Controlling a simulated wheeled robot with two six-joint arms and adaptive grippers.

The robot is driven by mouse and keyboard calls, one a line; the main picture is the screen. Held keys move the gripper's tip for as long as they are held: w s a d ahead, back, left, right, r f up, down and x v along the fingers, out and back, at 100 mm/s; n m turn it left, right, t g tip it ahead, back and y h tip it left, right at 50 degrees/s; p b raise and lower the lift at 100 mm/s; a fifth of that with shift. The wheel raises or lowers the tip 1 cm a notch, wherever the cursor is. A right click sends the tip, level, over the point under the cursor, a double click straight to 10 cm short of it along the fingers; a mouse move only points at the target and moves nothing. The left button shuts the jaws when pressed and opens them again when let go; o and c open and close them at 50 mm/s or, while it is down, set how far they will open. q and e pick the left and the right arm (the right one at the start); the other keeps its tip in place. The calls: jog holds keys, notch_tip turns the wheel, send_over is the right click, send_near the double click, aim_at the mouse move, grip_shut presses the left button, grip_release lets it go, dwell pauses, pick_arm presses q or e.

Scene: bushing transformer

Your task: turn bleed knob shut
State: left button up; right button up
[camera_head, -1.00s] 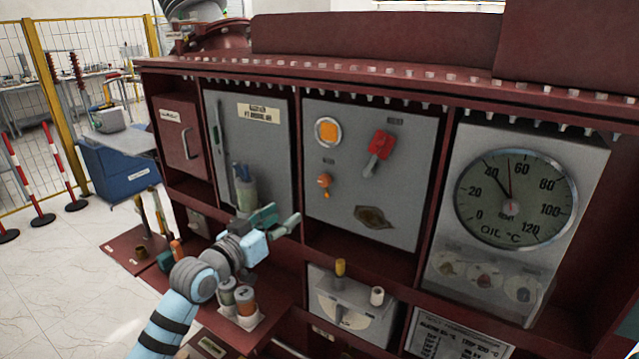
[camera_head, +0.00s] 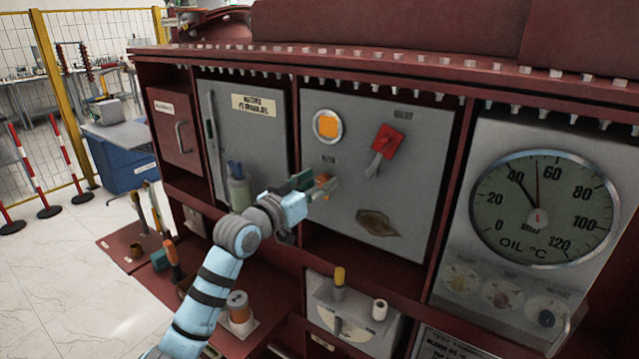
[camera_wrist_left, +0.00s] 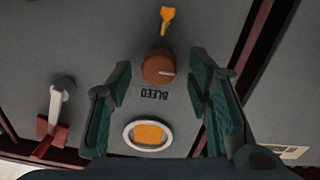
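The bleed knob (camera_head: 323,180) is a round orange-brown knob with a pale mark, on the grey panel (camera_head: 338,235) below the orange sight window (camera_head: 327,125). The wrist view shows the knob (camera_wrist_left: 158,68) beside its upside-down BLEED label (camera_wrist_left: 156,93). My left gripper (camera_head: 318,188) is in front of the knob and partly covers it. In the wrist view its green fingers (camera_wrist_left: 160,76) are open, one on each side of the knob with gaps between. I cannot tell how deep the fingertips reach. My right gripper is out of view.
A red relief lever (camera_head: 384,150) is on the same panel, right of the knob. A small orange spout (camera_wrist_left: 167,16) shows close to the knob. A large oil dial (camera_head: 543,208) is at right, and a cup (camera_head: 239,308) stands on the lower ledge.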

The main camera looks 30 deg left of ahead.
pick_arm(q)
jog(key=c, duration=0.6)
jog(key=shift+w, duration=0.1)
grip_shut()
jog(key=shift+f, duration=0.1)
